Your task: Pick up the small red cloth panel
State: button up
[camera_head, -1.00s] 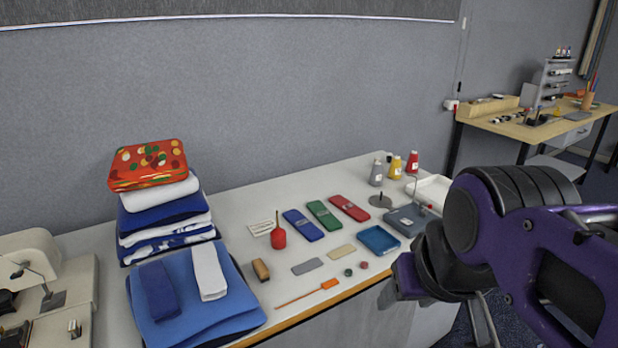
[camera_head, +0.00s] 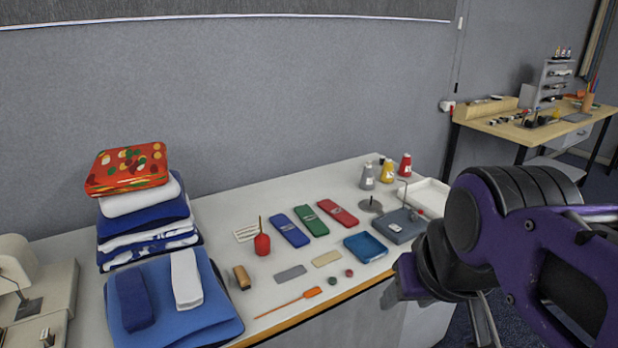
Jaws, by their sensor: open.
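The small red cloth panel (camera_head: 337,212) lies flat on the long table (camera_head: 330,252), at the right end of a row beside a green panel (camera_head: 309,221) and a blue panel (camera_head: 289,230). It is a slim red oblong with a small pale mark, and nothing covers it. My purple and black arm fills the right side of the view, well to the right of the panel and apart from it.
Thread cones (camera_head: 387,172) and a grey box (camera_head: 403,225) stand right of the panel. A blue tray (camera_head: 365,247) lies in front. A red oil can (camera_head: 262,240) stands left of the row. Folded cloths (camera_head: 146,222) are stacked at the left.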

aim_at(338, 214)
jog(key=i+l+u, duration=0.15)
jog(key=l, duration=0.2)
jog(key=i+l+u, duration=0.35)
jog(key=l, duration=0.4)
jog(key=i+l+u, duration=0.2)
jog(key=l, duration=0.2)
